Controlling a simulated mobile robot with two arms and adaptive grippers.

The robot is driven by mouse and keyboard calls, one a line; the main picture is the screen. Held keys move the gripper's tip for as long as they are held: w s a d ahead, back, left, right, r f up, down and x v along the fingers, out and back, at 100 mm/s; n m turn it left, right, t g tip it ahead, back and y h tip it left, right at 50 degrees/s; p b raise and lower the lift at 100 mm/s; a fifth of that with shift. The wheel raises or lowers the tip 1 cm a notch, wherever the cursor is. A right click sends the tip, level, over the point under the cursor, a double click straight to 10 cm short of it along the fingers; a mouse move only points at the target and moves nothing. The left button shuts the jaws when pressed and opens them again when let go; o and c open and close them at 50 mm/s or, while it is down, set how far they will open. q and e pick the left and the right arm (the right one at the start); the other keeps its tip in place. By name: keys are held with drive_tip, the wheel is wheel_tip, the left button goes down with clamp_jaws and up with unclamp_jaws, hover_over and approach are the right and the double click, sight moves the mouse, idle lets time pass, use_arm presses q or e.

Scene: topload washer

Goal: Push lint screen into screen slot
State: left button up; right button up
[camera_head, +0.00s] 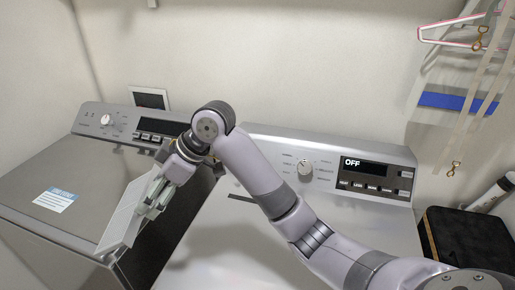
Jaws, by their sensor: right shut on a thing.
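The lint screen (122,220) is a flat, pale grey-white panel with a long straight edge. It is held tilted in the air, in front of the left machine's top and the gap between the two machines. My right gripper (151,202) is shut on the lint screen near its upper right side. A short dark slot (239,197) shows on the top of the right machine, to the right of the gripper and apart from the screen. My forearm passes close by and may hide part of this slot. My left gripper is not in view.
The right machine (215,250) has a raised control panel (329,170) with a knob and an "OFF" display. The left machine (75,180) stands beside it with its own panel (125,124). A black box (465,240) sits at right; hangers (450,28) hang above.

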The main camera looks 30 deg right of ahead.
drive_tip(key=w+d+f+n+g+h+p, duration=0.35)
drive_tip(key=d+f+n+g+h, duration=0.2)
drive_tip(key=d+n, duration=0.4)
drive_tip(key=d+r+n+t+h+p, duration=0.1)
drive_tip(key=d+n+t+h+p, duration=0.2)
drive_tip(key=d, duration=1.7)
drive_tip(key=shift+w+d+r+n+t+h, duration=0.15)
drive_tip(key=shift+d+r+n+t+h, duration=0.15)
drive_tip(key=shift+n+h, duration=0.5)
drive_tip(key=shift+a, duration=0.1)
